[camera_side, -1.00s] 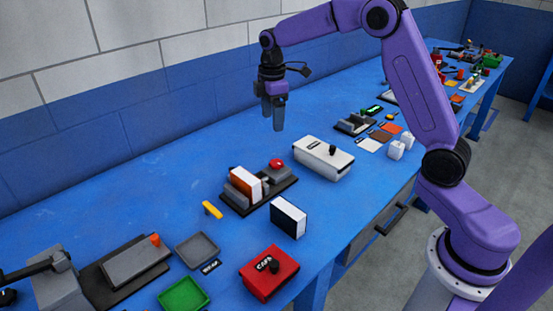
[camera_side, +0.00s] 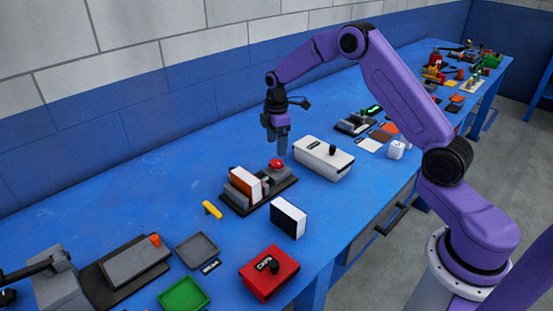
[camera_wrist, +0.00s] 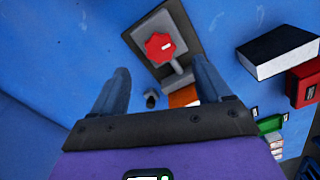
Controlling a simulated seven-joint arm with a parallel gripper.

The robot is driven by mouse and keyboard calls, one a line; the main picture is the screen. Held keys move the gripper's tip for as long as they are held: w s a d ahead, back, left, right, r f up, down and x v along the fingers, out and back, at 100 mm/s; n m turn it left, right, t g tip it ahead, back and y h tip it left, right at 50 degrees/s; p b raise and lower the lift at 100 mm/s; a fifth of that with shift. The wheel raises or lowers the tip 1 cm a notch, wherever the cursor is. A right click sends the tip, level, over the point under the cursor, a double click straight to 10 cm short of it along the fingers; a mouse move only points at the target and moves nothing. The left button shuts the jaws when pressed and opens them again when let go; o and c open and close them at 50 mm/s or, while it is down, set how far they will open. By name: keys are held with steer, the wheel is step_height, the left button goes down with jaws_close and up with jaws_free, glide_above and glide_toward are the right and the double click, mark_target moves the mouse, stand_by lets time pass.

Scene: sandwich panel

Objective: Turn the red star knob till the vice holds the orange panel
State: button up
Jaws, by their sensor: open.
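The red star knob (camera_side: 276,164) sits at the back right end of the dark vice (camera_side: 284,186). In the wrist view the knob (camera_wrist: 160,47) shows from above with a white mark on it, on the vice's dark base (camera_wrist: 189,22). The orange panel (camera_side: 242,183) with a white face stands upright between the vice's grey jaws; I cannot tell how tightly. In the wrist view only an orange part of it (camera_wrist: 184,97) shows past my fingers. My gripper (camera_side: 281,154) points down just above the knob, open and empty. Its two fingers (camera_wrist: 160,85) are spread apart in the wrist view.
A white box with a black knob (camera_side: 324,158) stands close to the right of the vice. A black-and-white block (camera_side: 288,217) stands in front, with a red box (camera_side: 268,273) nearer. A yellow piece (camera_side: 212,209) lies left. The table behind the vice is clear.

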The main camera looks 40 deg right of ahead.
mark_target(277, 162)
step_height(277, 162, down, 7)
steer(key=shift+r, duration=0.1)
stand_by(0.3)
steer(key=c, duration=1)
